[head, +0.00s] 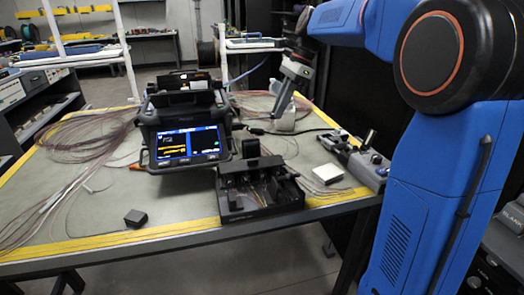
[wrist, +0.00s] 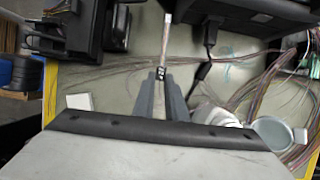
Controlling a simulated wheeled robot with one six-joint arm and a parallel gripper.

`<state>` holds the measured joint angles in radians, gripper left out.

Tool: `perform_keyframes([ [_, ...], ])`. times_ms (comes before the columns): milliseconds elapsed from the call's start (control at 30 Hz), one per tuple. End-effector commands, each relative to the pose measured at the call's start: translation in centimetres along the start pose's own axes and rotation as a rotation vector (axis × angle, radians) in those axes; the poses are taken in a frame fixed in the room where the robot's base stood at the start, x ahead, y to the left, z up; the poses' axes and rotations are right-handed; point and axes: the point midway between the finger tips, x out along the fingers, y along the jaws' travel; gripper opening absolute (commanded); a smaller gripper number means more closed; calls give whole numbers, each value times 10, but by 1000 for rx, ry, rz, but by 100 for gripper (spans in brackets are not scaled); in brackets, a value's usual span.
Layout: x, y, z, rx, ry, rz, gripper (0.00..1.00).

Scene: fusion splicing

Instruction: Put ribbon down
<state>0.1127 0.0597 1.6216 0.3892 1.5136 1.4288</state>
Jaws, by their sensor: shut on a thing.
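My gripper (wrist: 160,76) is shut on the ribbon (wrist: 166,40). In the wrist view the ribbon is a narrow pale strip running forward from a small dark piece between the fingertips. In the head view my gripper (head: 279,110) points down over the table, right of the fusion splicer (head: 187,130). The ribbon is too small to make out there. I cannot tell whether the ribbon touches the table.
A black open tray unit (head: 258,188) stands at the front edge. A white square pad (head: 327,173) and a grey device (head: 357,158) lie to its right. Loose cable bundles (head: 85,137) cover the left side.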

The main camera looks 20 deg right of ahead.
Motion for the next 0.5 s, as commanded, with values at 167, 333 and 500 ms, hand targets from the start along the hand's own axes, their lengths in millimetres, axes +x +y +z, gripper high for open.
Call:
perform_keyframes([
  [167,21,1,-11,1,1,2,0],
  [333,48,1,-22,2,0,2,0],
  [500,63,1,-28,0,1,1,0],
])
